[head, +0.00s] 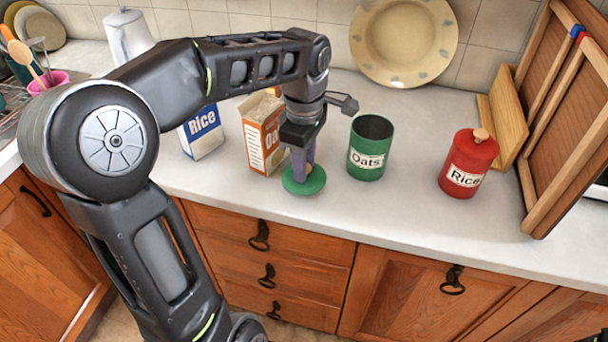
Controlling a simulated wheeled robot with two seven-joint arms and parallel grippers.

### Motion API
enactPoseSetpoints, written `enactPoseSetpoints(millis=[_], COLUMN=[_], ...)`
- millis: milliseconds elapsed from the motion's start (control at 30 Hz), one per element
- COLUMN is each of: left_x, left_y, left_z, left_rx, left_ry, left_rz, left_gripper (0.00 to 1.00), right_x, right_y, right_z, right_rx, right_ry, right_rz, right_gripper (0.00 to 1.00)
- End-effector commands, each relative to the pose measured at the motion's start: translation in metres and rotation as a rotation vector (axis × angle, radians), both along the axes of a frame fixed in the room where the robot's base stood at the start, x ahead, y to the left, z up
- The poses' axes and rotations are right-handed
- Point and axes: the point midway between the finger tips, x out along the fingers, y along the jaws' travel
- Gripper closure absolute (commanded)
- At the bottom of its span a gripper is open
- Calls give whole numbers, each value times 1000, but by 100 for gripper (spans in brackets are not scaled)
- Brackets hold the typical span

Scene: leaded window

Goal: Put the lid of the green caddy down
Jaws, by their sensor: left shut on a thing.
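The green caddy (369,158), labelled Oats, stands upright and open-topped on the counter. Its round green lid (304,182) is to the left of the caddy, at or just above the counter near the front edge; I cannot tell whether it touches the counter. My left gripper (303,166) points down from above and is shut on the lid's knob, which is mostly hidden between the fingers.
An oats carton (262,136) and a blue and white Rice box (201,133) stand behind and left of the lid. A red Rice caddy (468,164) with its lid on stands at right. The counter (415,190) between the caddies is clear.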

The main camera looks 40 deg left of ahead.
Motion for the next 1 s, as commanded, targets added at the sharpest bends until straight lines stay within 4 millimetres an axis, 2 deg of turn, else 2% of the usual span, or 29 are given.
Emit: enactPoseSetpoints(millis=[200,300,667,700,933,1000], left_x=[-1,-1,0,0,-1,-1], left_y=[0,0,0,0,0,0], left_z=[-28,-35,-40,-39,-39,-38], left_rx=[-1,-2,0,0,0,0], left_ry=[5,3,1,1,2,2], left_rz=[1,0,0,0,0,0], left_gripper=[100,100,100,71,53,51], right_x=[0,0,0,0,0,0], right_y=[0,0,0,0,0,0], right_z=[2,2,-2,-1,-1,-1], right_rx=[0,0,0,0,0,0], right_ry=[0,0,0,0,0,0], right_rz=[0,0,0,0,0,0], right_gripper=[64,64,64,64,64,64])
